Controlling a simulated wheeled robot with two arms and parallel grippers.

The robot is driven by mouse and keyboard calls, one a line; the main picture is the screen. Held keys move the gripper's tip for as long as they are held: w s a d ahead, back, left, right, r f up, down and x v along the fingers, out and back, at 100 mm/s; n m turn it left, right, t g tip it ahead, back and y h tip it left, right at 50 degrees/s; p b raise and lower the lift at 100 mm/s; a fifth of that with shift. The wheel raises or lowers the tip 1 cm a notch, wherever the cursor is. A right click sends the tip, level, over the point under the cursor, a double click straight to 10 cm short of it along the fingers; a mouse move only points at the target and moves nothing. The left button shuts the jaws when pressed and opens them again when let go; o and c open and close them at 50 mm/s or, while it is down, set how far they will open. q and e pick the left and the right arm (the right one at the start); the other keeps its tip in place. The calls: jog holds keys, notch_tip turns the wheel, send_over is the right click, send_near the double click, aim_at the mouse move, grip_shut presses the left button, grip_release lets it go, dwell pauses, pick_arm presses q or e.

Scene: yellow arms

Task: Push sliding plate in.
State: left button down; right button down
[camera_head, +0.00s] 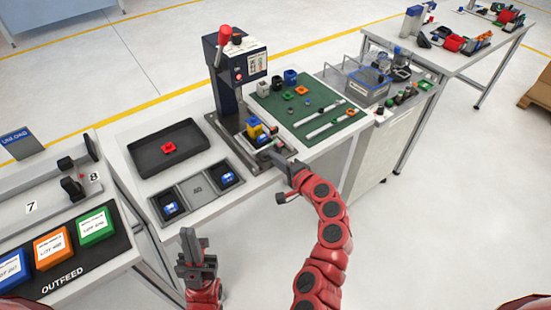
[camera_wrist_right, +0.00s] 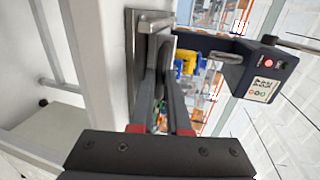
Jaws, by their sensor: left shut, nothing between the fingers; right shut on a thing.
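The sliding plate (camera_head: 264,150) is at the foot of the dark press (camera_head: 229,85), at the front edge of the table. A yellow and blue part (camera_head: 255,130) sits at the press over the plate; it also shows in the right wrist view (camera_wrist_right: 187,64). My right gripper (camera_head: 283,160) is at the front of the plate. In the right wrist view its fingers (camera_wrist_right: 166,58) are shut on the plate's metal front piece, mostly hidden between them. My left gripper (camera_head: 188,243) is shut and empty, in front of the table and away from the press.
A dark tray (camera_head: 137,154) with a red part (camera_head: 168,147) and a compartment tray (camera_head: 199,187) with blue parts lie left of the press. A green mat (camera_head: 275,106) with small parts lies to its right. An outfeed station (camera_head: 82,268) stands at far left.

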aim_at(261, 143)
jog(key=x, duration=0.2)
jog(key=r+b+x, duration=0.1)
jog(key=x, duration=0.2)
jog(key=b+x, duration=0.1)
jog(key=x, duration=0.2)
jog(key=shift+w+a+r, duration=0.15)
jog(key=shift+w+r, duration=0.1)
jog(key=shift+r, duration=0.35)
jog(key=c, duration=1.2)
grip_release()
jog(key=shift+w, duration=0.1)
jog(key=shift+o, duration=0.2)
jog(key=shift+w+a+f, duration=0.15)
jog(key=shift+f, duration=0.05)
jog(key=shift+s+r, duration=0.15)
jog(key=shift+s, duration=0.25)
jog(key=b+v, duration=0.2)
jog(key=v, duration=1.4)
jog(key=shift+s+d, duration=0.2)
jog(key=shift+d, duration=0.2)
